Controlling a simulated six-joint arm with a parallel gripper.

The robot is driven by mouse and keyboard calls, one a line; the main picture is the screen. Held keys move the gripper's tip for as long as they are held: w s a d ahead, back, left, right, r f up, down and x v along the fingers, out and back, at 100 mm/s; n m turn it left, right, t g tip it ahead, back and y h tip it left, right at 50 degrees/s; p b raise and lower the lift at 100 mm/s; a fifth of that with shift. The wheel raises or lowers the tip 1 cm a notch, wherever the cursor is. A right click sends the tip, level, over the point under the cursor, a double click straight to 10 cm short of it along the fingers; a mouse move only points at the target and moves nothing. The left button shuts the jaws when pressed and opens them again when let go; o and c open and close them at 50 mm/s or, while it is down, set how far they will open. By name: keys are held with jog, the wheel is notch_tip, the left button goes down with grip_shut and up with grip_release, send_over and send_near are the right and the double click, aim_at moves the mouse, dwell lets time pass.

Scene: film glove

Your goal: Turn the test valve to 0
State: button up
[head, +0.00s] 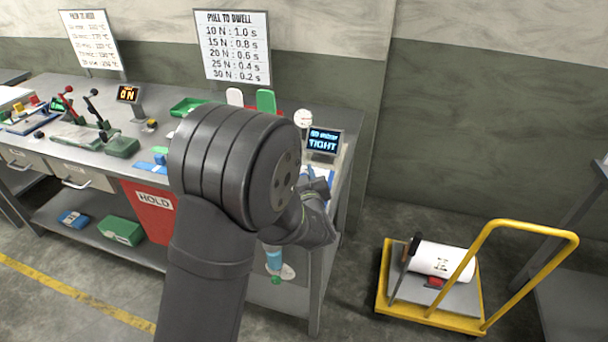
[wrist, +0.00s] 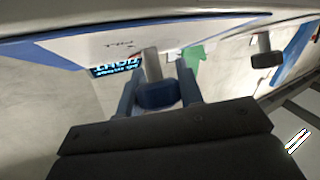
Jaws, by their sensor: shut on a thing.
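My gripper (wrist: 158,92) is at the right end of the bench, with one finger on each side of a dark blue block-like handle on a pale grey stem. This looks like the test valve (wrist: 156,97), and the gripper is shut on it. The valve's scale marks and setting cannot be read.
A round white gauge (head: 303,118) stands left of the display. Green and white upright pieces (head: 266,101) and a green tray (head: 187,107) are farther left. A red HOLD bin (head: 151,212) hangs at the bench front. A yellow cart (head: 430,310) stands on the floor at right.

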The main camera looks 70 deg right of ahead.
jog(key=n+t+y, duration=0.1)
jog(key=n+y, duration=0.1)
jog(key=n+t+y, duration=0.1)
jog(key=n+t, duration=0.1)
jog(key=n, duration=0.1)
jog(key=shift+w+a+y, duration=0.15)
jog(key=shift+w+y, duration=0.05)
jog(key=shift+y, duration=0.2)
jog(key=shift+w+a+f+n+t+y, duration=0.1)
jog(key=shift+n+t+y, duration=0.3)
jog(key=shift+n+y, duration=0.35)
jog(key=shift+w+a+f+n+t+y, duration=0.1)
jog(key=shift+n+t+y, duration=0.3)
jog(key=shift+n+y, duration=0.35)
jog(key=o, duration=1)
jog(key=shift+c, duration=0.2)
jog(key=v, duration=1.7)
jog(key=shift+s, duration=0.25)
jog(key=shift+w+a, duration=0.1)
jog(key=x, duration=1.7)
jog(key=shift+w, duration=0.15)
